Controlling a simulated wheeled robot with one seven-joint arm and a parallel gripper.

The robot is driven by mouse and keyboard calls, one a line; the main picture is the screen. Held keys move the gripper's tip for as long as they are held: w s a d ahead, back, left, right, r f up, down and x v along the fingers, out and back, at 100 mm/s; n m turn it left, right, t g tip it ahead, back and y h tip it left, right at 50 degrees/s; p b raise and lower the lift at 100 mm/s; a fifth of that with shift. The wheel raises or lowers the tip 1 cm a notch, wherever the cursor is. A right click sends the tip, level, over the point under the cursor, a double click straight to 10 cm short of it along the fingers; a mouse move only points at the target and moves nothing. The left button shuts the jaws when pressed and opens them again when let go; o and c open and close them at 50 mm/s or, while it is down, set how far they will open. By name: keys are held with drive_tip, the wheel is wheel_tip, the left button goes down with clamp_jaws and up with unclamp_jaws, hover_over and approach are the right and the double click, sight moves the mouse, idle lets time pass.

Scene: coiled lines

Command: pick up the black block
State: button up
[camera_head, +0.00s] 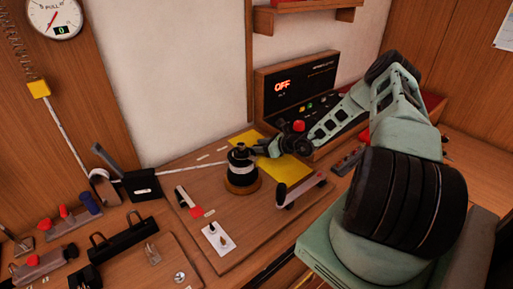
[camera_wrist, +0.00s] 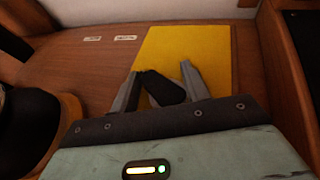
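A small black block (camera_wrist: 163,88) shows in the wrist view between the two grey fingers of my gripper (camera_wrist: 160,80), turned at an angle to them. The fingers stand apart. A strip of yellow shows between the block and the tip of the right finger. The block's left side lies close against the left finger; whether it touches is unclear. In the head view my gripper (camera_head: 263,149) is low at the right of a black drum, over the near-left part of the yellow sheet. The block cannot be made out there.
The yellow sheet (camera_wrist: 220,50) lies on the wooden board (camera_head: 222,247). The black drum (camera_head: 241,163) on a round wooden base stands close left of my gripper. A control panel (camera_head: 296,85) reading OFF stands behind. A black box (camera_head: 141,185) and other fittings are at the left.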

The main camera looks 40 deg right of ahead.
drive_tip(key=c, duration=0.5)
drive_tip(key=shift+f, duration=0.1)
drive_tip(key=shift+s, duration=0.15)
drive_tip(key=shift+c, duration=0.3)
